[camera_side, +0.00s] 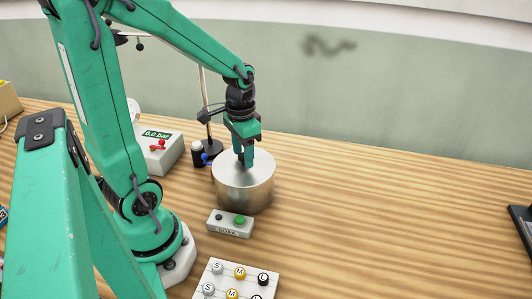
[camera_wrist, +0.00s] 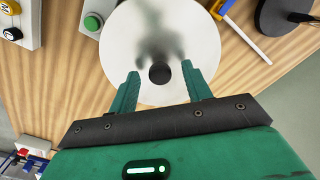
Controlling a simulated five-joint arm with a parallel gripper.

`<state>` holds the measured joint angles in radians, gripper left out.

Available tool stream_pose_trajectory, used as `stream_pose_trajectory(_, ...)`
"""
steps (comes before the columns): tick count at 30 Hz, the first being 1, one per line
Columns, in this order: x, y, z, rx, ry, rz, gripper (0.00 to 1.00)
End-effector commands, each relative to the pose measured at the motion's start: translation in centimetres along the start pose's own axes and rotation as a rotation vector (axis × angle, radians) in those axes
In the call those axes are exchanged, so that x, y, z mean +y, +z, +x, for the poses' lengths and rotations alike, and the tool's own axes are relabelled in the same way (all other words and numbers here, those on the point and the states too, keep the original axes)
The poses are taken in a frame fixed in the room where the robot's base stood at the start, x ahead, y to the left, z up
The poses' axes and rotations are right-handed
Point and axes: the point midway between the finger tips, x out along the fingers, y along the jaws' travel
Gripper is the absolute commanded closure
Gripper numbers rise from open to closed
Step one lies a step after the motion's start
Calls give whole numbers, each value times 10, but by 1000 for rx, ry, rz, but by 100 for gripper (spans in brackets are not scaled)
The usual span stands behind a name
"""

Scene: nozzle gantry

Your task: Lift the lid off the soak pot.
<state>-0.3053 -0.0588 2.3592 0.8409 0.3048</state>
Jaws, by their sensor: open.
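The soak pot (camera_side: 246,194) is a shiny metal cylinder standing on the wooden table in the side view. Its round pale lid (camera_wrist: 117,45) fills the upper middle of the wrist view, with a dark round knob (camera_wrist: 159,73) at its centre. My gripper (camera_side: 247,160) points down over the lid in the side view. In the wrist view my gripper (camera_wrist: 160,77) has its two green fingers apart, one on each side of the knob, with gaps between. The knob is mostly hidden behind the fingers in the side view. The lid sits on the pot.
A small box with a green button (camera_side: 231,222) stands in front of the pot. A white box with a 0.0 bar display (camera_side: 158,151) and a dark stand (camera_side: 208,146) are behind it to the left. A tray of lettered caps (camera_side: 237,283) lies nearest.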

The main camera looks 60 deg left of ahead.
Motion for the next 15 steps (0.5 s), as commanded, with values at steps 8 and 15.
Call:
stream_pose_trajectory(8,0,0,0,0,0,0,51)
stream_pose_trajectory(15,0,0,0,0,0,0,65)
